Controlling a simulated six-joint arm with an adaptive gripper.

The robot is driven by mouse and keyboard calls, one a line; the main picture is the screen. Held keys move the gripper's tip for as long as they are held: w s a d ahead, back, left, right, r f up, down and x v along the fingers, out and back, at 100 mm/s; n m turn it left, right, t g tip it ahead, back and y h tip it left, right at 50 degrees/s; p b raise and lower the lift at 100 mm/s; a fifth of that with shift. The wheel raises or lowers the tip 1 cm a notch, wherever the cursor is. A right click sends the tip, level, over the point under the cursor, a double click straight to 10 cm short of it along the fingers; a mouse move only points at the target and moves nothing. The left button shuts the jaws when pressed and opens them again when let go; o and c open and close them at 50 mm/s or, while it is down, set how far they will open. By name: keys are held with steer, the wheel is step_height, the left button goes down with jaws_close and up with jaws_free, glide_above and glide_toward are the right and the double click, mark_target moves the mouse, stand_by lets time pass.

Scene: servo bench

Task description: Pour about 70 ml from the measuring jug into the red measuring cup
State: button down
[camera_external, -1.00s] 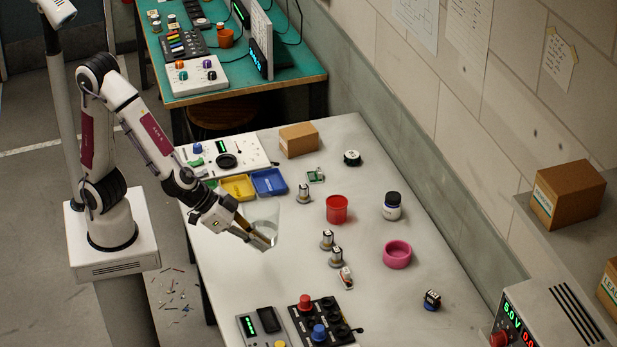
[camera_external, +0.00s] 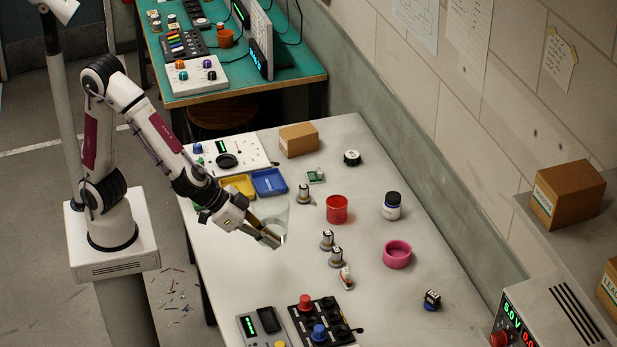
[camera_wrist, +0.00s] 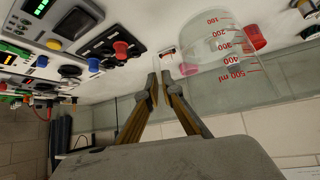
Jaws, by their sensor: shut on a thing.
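My gripper (camera_external: 270,240) is shut on the clear measuring jug (camera_external: 272,213) and holds it above the bench, to the left of the red measuring cup (camera_external: 337,210). In the wrist view the jug (camera_wrist: 222,55) shows red marks from 100 to 500 ml, beside my fingertips (camera_wrist: 160,82). The liquid level in it cannot be made out. The red cup stands upright on the bench, apart from the jug; its inside looks red, with no clear sign of liquid.
A pink bowl (camera_external: 397,254), a dark-capped bottle (camera_external: 392,206) and small metal parts (camera_external: 327,240) stand near the cup. Yellow and blue trays (camera_external: 269,182) lie behind the jug. A button box (camera_external: 320,322) sits at the front. The bench left of the metal parts is bare.

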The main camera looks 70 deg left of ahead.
steer(key=w+d+r+n+y, duration=0.1)
steer(key=w+d+n+y, duration=0.15)
steer(key=w, duration=1.15)
steer(key=w+d+r+n+y, duration=0.1)
steer(key=w+r+n+y, duration=0.15)
steer(key=w, duration=1.15)
steer(key=w+a+f+n+y, duration=0.1)
steer(key=w+a+f+n, duration=0.2)
steer(key=w+f, duration=0.4)
steer(key=shift+w+a+f+g+y, duration=0.3)
steer(key=shift+a+f+y, duration=0.1)
steer(key=shift+f, duration=0.3)
steer(key=shift+a+r, duration=0.15)
